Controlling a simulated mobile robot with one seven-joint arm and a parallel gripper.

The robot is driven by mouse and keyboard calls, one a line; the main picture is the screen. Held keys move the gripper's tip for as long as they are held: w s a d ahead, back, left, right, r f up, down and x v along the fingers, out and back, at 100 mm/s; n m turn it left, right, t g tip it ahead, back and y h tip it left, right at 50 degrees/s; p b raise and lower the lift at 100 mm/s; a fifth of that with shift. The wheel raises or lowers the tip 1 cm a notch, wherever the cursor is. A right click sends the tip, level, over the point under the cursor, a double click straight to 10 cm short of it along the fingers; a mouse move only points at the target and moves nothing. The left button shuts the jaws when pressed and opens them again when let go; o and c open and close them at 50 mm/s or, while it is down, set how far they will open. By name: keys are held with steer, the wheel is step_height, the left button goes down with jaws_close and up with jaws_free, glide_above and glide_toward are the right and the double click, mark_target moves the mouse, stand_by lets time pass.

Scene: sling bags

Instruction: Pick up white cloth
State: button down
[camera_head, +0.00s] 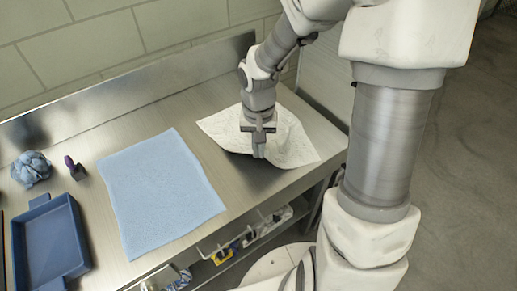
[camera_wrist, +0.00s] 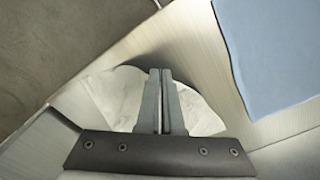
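The white cloth (camera_head: 289,141) is crumpled over the right end of the metal counter. Its front edge looks raised, with a dark shadow on the counter below it. My gripper (camera_head: 259,154) points down at this front edge. In the wrist view the two fingers of my gripper (camera_wrist: 160,73) are close together, with the white cloth (camera_wrist: 196,112) showing on both sides of them. The fingers look shut on the cloth's edge; the pinched part itself is hidden between them.
A light blue cloth (camera_head: 160,190) lies flat left of the white cloth. Farther left are a blue tray (camera_head: 47,246), a crumpled blue cloth (camera_head: 32,167) and a small purple-handled item (camera_head: 74,167). A metal backsplash (camera_head: 130,93) runs behind. A shelf with items (camera_head: 240,246) is below.

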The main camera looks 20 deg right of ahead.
step_height(320, 180, up, 36)
steer(key=p, duration=1.4)
steer(key=shift+p, duration=0.35)
